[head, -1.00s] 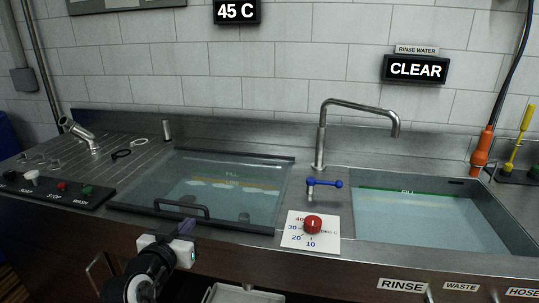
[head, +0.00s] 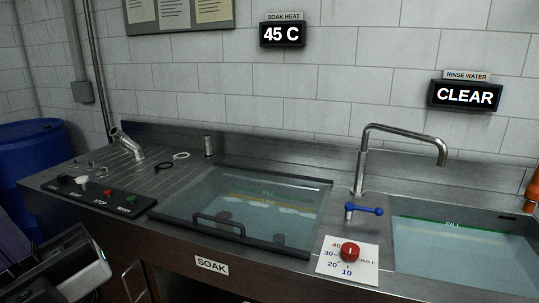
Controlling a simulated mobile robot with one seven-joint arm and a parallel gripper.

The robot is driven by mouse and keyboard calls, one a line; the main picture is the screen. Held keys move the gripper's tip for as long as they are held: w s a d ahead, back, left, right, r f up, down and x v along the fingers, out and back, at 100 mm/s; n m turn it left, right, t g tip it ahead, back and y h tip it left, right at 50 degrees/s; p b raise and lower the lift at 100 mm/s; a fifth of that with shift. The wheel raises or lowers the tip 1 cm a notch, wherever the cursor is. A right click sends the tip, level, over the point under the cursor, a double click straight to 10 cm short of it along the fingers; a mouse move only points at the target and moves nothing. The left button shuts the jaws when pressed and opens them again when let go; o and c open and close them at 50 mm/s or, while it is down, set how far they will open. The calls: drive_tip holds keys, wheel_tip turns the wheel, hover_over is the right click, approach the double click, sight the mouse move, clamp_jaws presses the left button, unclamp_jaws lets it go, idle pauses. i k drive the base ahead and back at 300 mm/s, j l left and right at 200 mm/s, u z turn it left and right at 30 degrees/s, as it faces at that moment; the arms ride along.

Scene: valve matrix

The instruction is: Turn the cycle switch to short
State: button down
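The black control panel (head: 98,194) lies on the left front edge of the steel counter. On it are a white knob (head: 81,181), a red button (head: 107,191) and a green button (head: 131,198). A small dark knob (head: 63,178) sits at the panel's left end. The labels are too small to read surely, so I cannot tell which knob is the cycle switch or where it points. My gripper (head: 12,243) is only partly seen at the lower left edge, below and in front of the panel, apart from it. Its fingers are not clear.
A glass-lidded soak basin (head: 245,205) with a black handle stands right of the panel. A red dial (head: 350,251), a blue-handled tap (head: 364,210) and a rinse basin (head: 455,245) are further right. A blue barrel (head: 30,150) stands at left.

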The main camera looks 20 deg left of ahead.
sight(62, 177)
drive_tip(key=u, duration=1.5)
drive_tip(key=i+u, duration=0.15)
drive_tip(key=i, duration=0.4)
drive_tip(key=i+u, duration=0.2)
drive_tip(key=i, duration=0.4)
drive_tip(key=i+l+u, duration=0.15)
drive_tip(key=i, duration=0.4)
drive_tip(key=i+l+u, duration=0.15)
drive_tip(key=i, duration=0.4)
